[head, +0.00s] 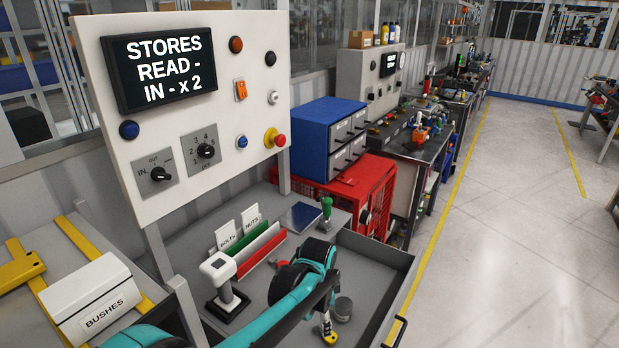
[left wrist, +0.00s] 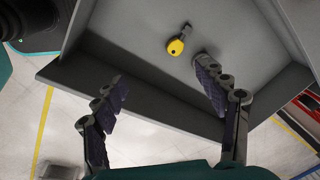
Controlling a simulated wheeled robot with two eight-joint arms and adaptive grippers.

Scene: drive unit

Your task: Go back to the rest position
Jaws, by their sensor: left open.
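My left gripper (left wrist: 158,76) is open and empty in the left wrist view, its two dark padded fingers spread apart over the edge of an open grey drawer (left wrist: 130,55). A small yellow key-like item (left wrist: 176,46) with a dark end lies on the drawer floor, beyond the fingers and apart from them. The item also shows in the head view (head: 329,332), close to my teal left arm (head: 293,287), which reaches in from the lower left. My right gripper is in neither view.
A panel (head: 95,60) with a screen, knobs and buttons stands at the left. A white scanner-like device (head: 217,265), card holders (head: 250,240) and a green-handled stamp (head: 326,209) stand beside the arm.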

